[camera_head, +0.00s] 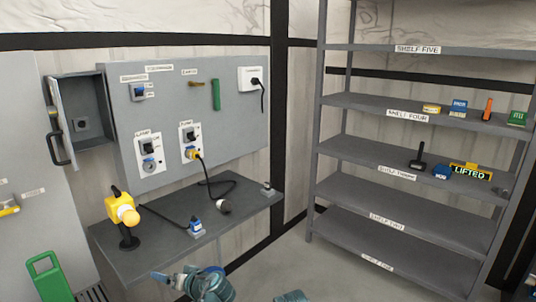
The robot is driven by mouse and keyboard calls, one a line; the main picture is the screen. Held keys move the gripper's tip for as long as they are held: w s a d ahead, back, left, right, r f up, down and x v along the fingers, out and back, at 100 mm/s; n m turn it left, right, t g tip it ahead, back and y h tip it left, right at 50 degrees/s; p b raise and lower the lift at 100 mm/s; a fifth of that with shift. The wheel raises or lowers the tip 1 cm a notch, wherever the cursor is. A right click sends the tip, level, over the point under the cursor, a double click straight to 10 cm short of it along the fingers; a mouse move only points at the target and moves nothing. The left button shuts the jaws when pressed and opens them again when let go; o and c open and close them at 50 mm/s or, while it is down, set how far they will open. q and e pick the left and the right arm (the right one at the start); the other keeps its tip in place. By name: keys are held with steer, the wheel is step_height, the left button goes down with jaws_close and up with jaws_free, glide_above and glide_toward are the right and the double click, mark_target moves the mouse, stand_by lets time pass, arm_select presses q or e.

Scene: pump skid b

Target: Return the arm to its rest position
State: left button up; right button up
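One of my grippers, which I take to be the left (160,277), shows at the bottom edge, left of centre. It points left, in front of the grey bench (165,252), with its teal wrist just to its right. Its fingers are small and partly hidden, so I cannot tell whether they are open or shut. I see nothing held in it. Another teal part of my arms just shows at the bottom centre. My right gripper is not in view.
A grey panel (230,125) with sockets and switches stands behind the bench. A shelf rack (400,152) stands at right. Open floor lies between bench and rack.

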arm_select(q)
steer(key=s+d+f+m+g+h, duration=0.25)
steer(key=s+d+f, duration=0.2)
steer(key=d, duration=0.35)
steer(key=s+d+f+m+g+h, duration=0.2)
steer(key=s+d+f+g+h, duration=0.15)
steer(key=s+d, duration=0.3)
steer(key=s+d+f+m+g+h, duration=0.25)
steer(key=s+d+f, duration=0.25)
steer(key=d, duration=0.4)
step_height(320, 180, up, 13)
steer(key=h+p, duration=0.1)
steer(key=p, duration=1.2)
steer(key=shift+a+r+t, duration=0.15)
steer(key=shift+r+t, duration=0.05)
steer(key=shift+t, duration=0.15)
steer(key=shift+s, duration=0.1)
